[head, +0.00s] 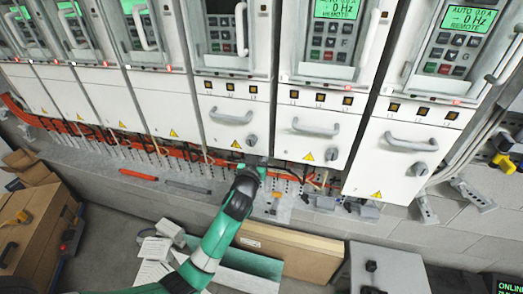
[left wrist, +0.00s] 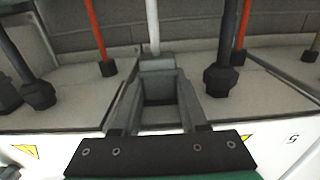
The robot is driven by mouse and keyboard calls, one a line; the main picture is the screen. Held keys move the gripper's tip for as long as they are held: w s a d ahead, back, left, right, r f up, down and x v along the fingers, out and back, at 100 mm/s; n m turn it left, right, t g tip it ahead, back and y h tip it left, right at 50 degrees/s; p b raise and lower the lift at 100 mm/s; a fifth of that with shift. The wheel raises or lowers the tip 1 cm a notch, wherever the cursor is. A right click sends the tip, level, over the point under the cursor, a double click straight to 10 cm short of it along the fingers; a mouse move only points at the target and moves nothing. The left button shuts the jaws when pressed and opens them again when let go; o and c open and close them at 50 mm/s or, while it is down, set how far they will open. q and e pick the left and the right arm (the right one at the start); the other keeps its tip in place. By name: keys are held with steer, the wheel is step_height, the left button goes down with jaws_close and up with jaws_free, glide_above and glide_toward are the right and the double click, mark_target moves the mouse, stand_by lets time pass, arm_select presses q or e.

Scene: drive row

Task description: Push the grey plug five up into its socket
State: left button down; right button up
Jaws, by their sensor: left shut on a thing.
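My left gripper (head: 257,168) reaches up to the lower edge of the drive cabinets, below the panel of a drive right of the middle. In the left wrist view its two fingers (left wrist: 159,88) are shut on a small grey plug (left wrist: 158,64) with a pale cable (left wrist: 152,25). The plug is at the grey underside (left wrist: 75,95) of the drive. I cannot tell whether the plug is seated, and its socket is hidden. In the head view the plug is too small to make out. My right gripper is not in view.
In the left wrist view, a black plug (left wrist: 220,80) and a red-cabled plug (left wrist: 107,68) sit on either side. In the head view, a cardboard box (head: 290,250) and a grey box (head: 385,262) stand below, and a cable rail (head: 120,150) runs under the cabinets.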

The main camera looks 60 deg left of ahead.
arm_select(q)
steer(key=shift+c, duration=2.2)
jaws_free()
steer(key=v, duration=1.1)
steer(key=shift+s+d, duration=0.2)
steer(key=shift+s, duration=0.05)
